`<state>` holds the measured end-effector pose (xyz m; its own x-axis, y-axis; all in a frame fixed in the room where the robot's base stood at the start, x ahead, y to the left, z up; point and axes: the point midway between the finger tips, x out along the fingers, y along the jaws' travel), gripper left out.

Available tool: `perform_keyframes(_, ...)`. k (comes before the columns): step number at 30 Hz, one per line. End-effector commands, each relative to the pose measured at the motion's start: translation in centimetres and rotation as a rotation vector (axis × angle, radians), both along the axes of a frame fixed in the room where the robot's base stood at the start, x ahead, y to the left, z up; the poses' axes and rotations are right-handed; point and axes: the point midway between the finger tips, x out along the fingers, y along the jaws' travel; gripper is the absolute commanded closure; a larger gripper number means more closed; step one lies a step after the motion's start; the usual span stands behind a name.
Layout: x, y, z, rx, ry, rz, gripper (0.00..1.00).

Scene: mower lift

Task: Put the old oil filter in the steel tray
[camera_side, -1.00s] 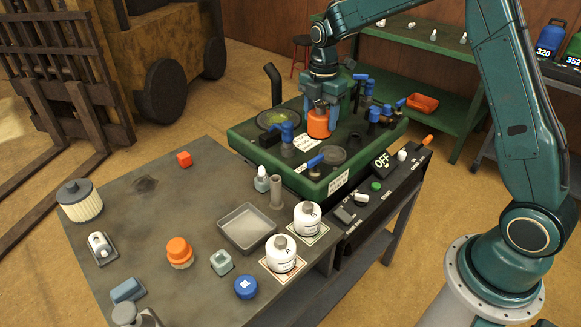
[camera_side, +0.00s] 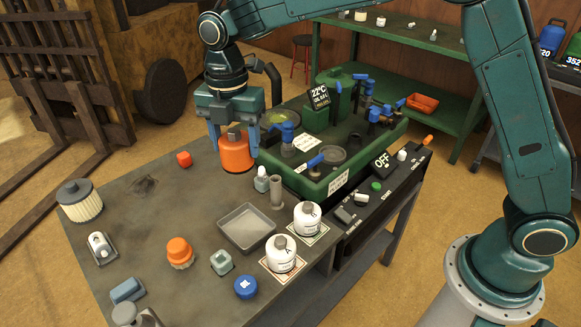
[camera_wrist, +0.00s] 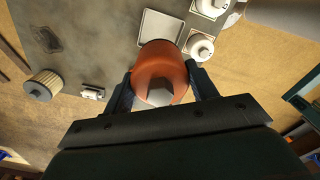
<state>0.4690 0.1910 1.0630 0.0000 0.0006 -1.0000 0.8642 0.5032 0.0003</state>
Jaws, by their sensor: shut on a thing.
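The old oil filter is an orange canister (camera_side: 236,153) with a grey hex top, and it also shows in the wrist view (camera_wrist: 160,68). My gripper (camera_side: 232,138) is shut on it, with a finger on each side, and holds it upright above the far right part of the grey bench. In the wrist view my gripper (camera_wrist: 160,92) has the filter between its fingers. The steel tray (camera_side: 247,228) is a shallow, empty square tray on the bench, nearer the side camera than the filter. Part of it shows beyond the filter in the wrist view (camera_wrist: 160,29).
Two white bottles (camera_side: 281,256) stand on marked squares right of the tray. A small dropper bottle (camera_side: 262,179) and a grey cylinder (camera_side: 277,192) stand behind it. An orange-capped item (camera_side: 179,252) and a pleated filter (camera_side: 79,201) stand to the left. The green machine (camera_side: 335,165) is beyond.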

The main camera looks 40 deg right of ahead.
Motion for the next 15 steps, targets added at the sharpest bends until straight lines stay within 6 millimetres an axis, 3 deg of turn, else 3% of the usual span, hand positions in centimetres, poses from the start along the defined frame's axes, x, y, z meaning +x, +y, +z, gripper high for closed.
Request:
perform_keyframes(8,-0.1,0.4,0.0,0.001,-0.001,0.007,0.66)
perform_keyframes(15,-0.2,0.4,-2.4,-0.002,0.003,0.007,0.66)
